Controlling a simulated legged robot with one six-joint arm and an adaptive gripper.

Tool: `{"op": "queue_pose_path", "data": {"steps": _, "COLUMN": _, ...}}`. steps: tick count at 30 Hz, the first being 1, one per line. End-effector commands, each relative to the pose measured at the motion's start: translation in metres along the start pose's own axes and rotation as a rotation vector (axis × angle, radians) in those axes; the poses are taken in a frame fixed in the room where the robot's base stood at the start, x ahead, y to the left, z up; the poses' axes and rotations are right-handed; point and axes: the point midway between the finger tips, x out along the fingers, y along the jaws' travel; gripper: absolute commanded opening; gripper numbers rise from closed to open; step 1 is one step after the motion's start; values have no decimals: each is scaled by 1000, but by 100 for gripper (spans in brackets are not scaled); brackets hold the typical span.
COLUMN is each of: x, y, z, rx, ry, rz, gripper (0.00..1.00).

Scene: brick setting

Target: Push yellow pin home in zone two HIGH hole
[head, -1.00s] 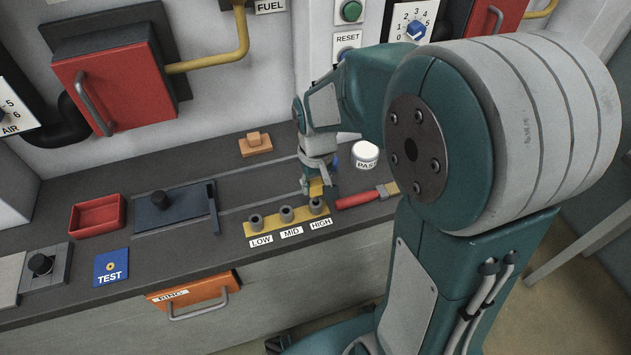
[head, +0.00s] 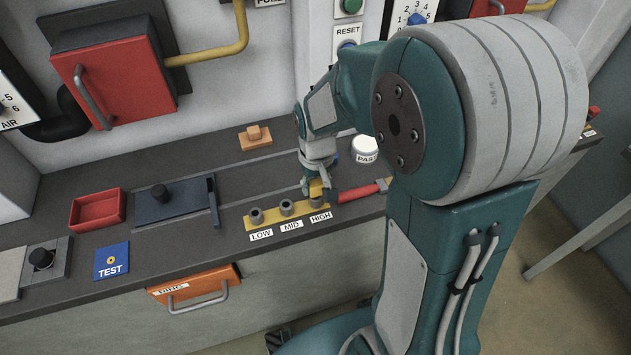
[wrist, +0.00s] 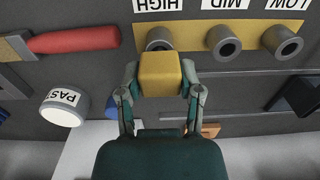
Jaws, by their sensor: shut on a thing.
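My gripper (head: 315,184) is shut on the yellow pin (head: 316,189) above the yellow strip's right end. In the wrist view my gripper (wrist: 160,85) has a finger on each side of the yellow pin (wrist: 160,72), whose blocky head faces the camera. The HIGH hole (wrist: 159,39) is a grey collar just beyond the pin and partly covered by it. Whether the pin's tip is inside the collar is hidden. The MID hole (head: 286,207) and LOW hole (head: 256,215) are empty grey collars on the same yellow strip (head: 271,213).
A red-handled brush (head: 360,192) lies right of the HIGH hole, close to my gripper. A white PAS-labelled jar (head: 365,149) stands behind it. A wooden block (head: 255,138), red tray (head: 97,209) and blue-grey plate with a knob (head: 170,202) are to the left.

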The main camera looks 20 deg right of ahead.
Motion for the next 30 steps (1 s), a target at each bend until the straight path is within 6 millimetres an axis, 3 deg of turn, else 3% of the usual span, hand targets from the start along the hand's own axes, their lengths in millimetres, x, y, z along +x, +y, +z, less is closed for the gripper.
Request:
{"op": "queue_pose_path", "data": {"steps": 11, "x": 10, "y": 0, "z": 0, "rx": 0, "ry": -1, "rz": 0, "gripper": 0}}
{"op": "queue_pose_path", "data": {"steps": 12, "x": 10, "y": 0, "z": 0, "rx": 0, "ry": 0, "rz": 0, "gripper": 52}}
{"op": "queue_pose_path", "data": {"steps": 15, "x": 10, "y": 0, "z": 0, "rx": 0, "ry": 0, "rz": 0, "gripper": 87}}
{"op": "queue_pose_path", "data": {"steps": 24, "x": 10, "y": 0, "z": 0, "rx": 0, "ry": 0, "rz": 0, "gripper": 87}}
{"op": "queue_pose_path", "data": {"steps": 26, "x": 10, "y": 0, "z": 0, "rx": 0, "ry": 0, "rz": 0, "gripper": 100}}
{"op": "queue_pose_path", "data": {"steps": 30, "x": 10, "y": 0, "z": 0, "rx": 0, "ry": 0, "rz": 0, "gripper": 100}}
